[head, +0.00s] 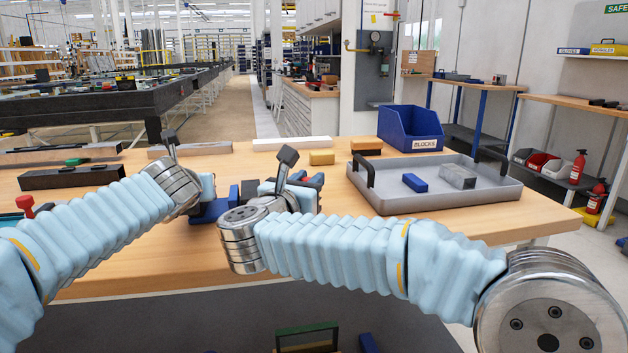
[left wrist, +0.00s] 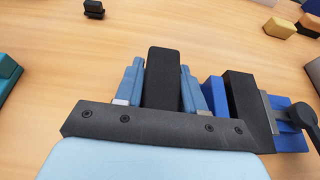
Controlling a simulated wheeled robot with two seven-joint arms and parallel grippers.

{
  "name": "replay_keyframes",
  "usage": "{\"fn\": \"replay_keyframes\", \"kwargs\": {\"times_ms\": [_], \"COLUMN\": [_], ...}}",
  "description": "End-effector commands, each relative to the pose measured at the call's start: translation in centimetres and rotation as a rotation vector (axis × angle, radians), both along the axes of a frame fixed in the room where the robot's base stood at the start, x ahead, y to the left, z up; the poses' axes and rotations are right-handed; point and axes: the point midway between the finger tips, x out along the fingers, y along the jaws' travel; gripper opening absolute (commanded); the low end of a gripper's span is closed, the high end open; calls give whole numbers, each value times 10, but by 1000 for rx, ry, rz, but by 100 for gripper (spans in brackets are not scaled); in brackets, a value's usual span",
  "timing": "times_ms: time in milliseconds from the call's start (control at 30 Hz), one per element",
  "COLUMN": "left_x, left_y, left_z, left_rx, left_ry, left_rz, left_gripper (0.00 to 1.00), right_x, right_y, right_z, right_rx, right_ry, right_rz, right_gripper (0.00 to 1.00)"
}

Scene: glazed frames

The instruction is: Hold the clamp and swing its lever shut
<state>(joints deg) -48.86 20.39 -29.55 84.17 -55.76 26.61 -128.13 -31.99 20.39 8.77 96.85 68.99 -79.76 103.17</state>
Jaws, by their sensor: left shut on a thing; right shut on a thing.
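The clamp (head: 211,211) shows in the head view as a blue piece on the table between my two hands; much of it is hidden. In the left wrist view my left gripper (left wrist: 160,85) is shut with its blue fingers on either side of an upright black part (left wrist: 163,75) of the clamp. Blue and dark parts, with a dark rounded piece, show just right of it. My right gripper (head: 305,183) is right of the clamp in the head view, with a small red part beside its fingers. Its grip on the lever is mostly hidden, and the lever's angle cannot be told.
A grey tray (head: 500,203) with a blue block (head: 415,183) and a grey block (head: 457,176) stands at the right. A blue bin (head: 405,130) is behind it. Yellow, white and dark blocks lie at the back; a dark bar (head: 70,177) lies at the left.

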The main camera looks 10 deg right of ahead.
Motion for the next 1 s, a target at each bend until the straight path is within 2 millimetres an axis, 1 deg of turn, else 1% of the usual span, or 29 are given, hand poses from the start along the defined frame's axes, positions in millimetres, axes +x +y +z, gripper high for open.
{"fn": "replay_keyframes", "kwargs": {"times_ms": [33, 333, 867, 900, 1000], "left_x": [0, 0, 0, 0, 0], "left_y": [-1, -1, -2, -2, -2], "left_z": [-5, -5, -5, -5, -5], "left_rx": [6, 6, 5, 5, 4], "left_ry": [9, 9, 10, 10, 10], "left_rz": [1, 0, -1, -1, -1], "left_gripper": [0, 0, 0, 0, 0], "right_x": [0, -2, -3, -3, -3], "right_y": [4, 12, 14, 14, 14], "right_z": [1, 1, 1, 1, 1], "right_rx": [2, 2, 1, 1, 1], "right_ry": [-2, -2, -3, -3, -2], "right_rz": [-24, -145, -170, -169, -170], "right_gripper": [0, 0, 0, 31, 46]}}
